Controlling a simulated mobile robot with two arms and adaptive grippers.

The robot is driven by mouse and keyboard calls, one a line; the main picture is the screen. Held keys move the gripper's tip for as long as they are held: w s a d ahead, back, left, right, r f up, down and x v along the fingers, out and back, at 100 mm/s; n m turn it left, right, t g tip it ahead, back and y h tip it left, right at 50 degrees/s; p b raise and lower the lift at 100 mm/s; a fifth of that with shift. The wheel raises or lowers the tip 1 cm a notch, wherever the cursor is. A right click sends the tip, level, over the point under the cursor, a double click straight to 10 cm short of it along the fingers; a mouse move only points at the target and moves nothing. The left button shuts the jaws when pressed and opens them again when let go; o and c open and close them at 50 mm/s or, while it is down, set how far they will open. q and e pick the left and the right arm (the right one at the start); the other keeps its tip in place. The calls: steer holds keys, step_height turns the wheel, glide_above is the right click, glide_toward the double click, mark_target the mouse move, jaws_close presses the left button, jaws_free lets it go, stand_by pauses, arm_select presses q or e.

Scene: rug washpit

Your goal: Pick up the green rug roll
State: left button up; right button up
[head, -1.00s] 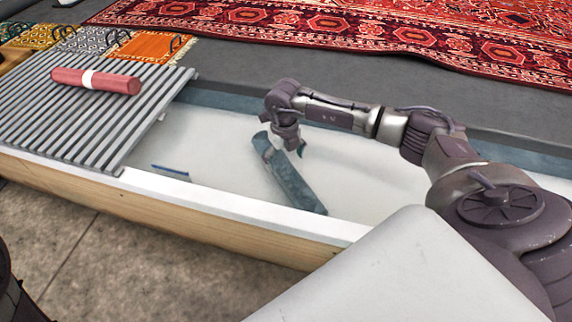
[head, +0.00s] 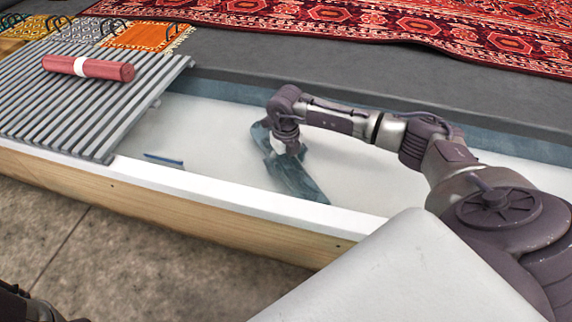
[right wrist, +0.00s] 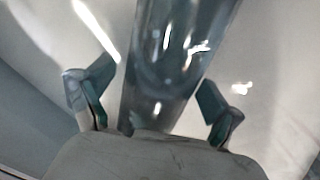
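The rug roll (head: 300,184) looks dull blue-green and lies slanted in the pale wash pit, its outline wavy as if under water. No white band shows on it. In the right wrist view the roll (right wrist: 178,55) runs up from between the fingers. My right gripper (head: 287,148) is down at the roll's upper part. In the right wrist view its two fingers (right wrist: 152,103) are spread, one on each side of the roll, with gaps visible. The fingertips are mostly hidden in the head view. My left gripper is not in view.
A red roll with a white band (head: 89,68) lies on the grey slatted rack (head: 60,115) at the left. The pit's white-topped wooden wall (head: 230,202) runs along the near side. Patterned samples (head: 148,36) and a large red rug (head: 440,28) lie beyond.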

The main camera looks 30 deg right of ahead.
jaws_close()
stand_by(0.3)
steer(key=shift+r, duration=0.15)
